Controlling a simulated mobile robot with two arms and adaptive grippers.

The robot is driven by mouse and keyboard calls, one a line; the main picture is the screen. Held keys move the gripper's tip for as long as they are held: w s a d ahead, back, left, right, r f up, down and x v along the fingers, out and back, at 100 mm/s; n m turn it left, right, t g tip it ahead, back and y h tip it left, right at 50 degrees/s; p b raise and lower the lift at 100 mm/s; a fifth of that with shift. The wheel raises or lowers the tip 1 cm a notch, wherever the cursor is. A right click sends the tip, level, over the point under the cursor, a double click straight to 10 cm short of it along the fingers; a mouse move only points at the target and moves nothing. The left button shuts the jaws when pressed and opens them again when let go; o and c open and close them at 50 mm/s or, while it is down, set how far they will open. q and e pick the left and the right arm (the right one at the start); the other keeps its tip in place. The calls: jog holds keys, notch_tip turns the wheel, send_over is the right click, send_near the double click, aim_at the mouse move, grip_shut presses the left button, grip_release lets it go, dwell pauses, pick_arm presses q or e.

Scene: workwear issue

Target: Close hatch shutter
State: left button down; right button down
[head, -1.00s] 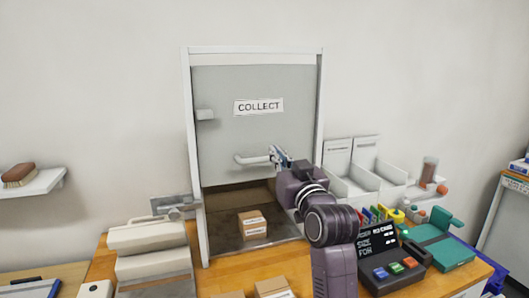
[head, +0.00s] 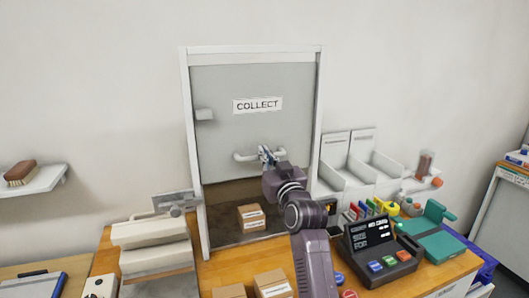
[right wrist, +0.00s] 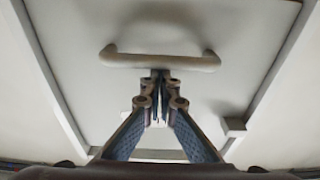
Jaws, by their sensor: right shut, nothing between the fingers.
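The hatch shutter (head: 225,130) is a grey panel with a "COLLECT" sign, part-way down in its white frame (head: 190,150). A dark gap shows below its lower edge. A pale bar handle (head: 240,157) runs across its lower part; it also shows in the right wrist view (right wrist: 190,63). My right gripper (head: 267,152) is at the middle of the handle, shut and empty. In the right wrist view its fingertips (right wrist: 160,76) meet right beside the bar; I cannot tell whether they touch it. My left gripper is out of view.
A cardboard box (head: 251,217) stands on the hatch sill below the shutter. More boxes (head: 272,284) are on the wooden counter in front. A dark keypad device (head: 378,255) and white bins (head: 345,165) stand on the right.

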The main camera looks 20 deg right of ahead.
jog(key=shift+f, duration=0.1)
notch_tip(320, 180, down, 20)
jog(key=b, duration=1)
jog(key=shift+b, duration=0.3)
jog(key=shift+r, duration=0.3)
